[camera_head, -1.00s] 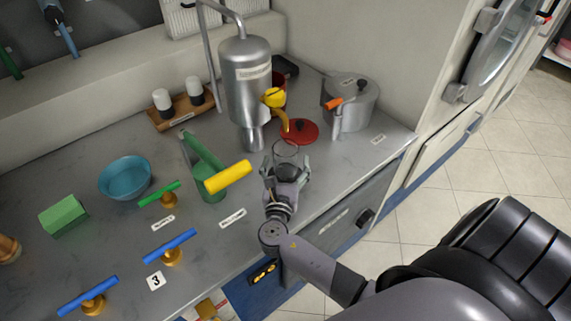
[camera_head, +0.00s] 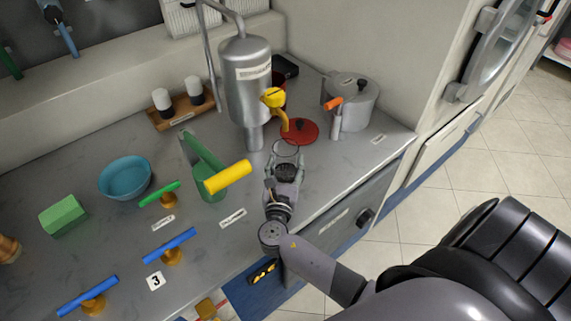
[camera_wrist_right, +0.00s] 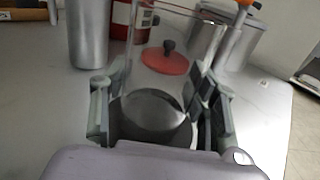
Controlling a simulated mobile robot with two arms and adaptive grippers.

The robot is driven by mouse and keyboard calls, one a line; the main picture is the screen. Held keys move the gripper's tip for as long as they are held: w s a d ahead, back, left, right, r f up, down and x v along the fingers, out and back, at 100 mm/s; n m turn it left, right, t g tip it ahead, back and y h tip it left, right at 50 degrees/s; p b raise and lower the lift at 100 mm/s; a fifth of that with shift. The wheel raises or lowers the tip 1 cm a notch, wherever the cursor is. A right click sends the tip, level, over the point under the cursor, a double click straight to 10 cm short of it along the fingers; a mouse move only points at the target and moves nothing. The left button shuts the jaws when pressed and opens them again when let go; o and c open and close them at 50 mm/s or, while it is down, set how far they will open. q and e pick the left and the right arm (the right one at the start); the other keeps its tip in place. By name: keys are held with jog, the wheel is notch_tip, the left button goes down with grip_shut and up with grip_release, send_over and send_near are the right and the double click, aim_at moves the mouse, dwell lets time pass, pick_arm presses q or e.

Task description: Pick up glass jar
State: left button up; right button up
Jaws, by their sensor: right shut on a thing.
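The clear glass jar (camera_head: 286,149) stands on the grey counter, in front of the red lid and the metal still. My right gripper (camera_head: 285,166) is around the jar, with a finger on each side. In the right wrist view the transparent jar (camera_wrist_right: 155,75) rises between the two fingers of the right gripper (camera_wrist_right: 158,110), which are shut on it. The jar's far side and the counter show through its wall. Whether its base touches the counter is hard to tell. My left gripper is not in view.
A red lid (camera_head: 300,131) lies just behind the jar. The metal still (camera_head: 247,80) with a yellow tap (camera_head: 275,97) stands behind left, a pot (camera_head: 352,103) behind right. The counter's front edge is close on the right.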

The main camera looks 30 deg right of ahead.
jog(key=shift+r, duration=0.2)
jog(key=shift+r, duration=1.15)
jog(key=v, duration=0.6)
jog(key=b+v, duration=0.1)
jog(key=v, duration=0.5)
jog(key=b+v, duration=0.1)
jog(key=v, duration=0.4)
jog(key=shift+s+a+r, duration=0.3)
jog(key=shift+r, duration=0.1)
dwell(1.9)
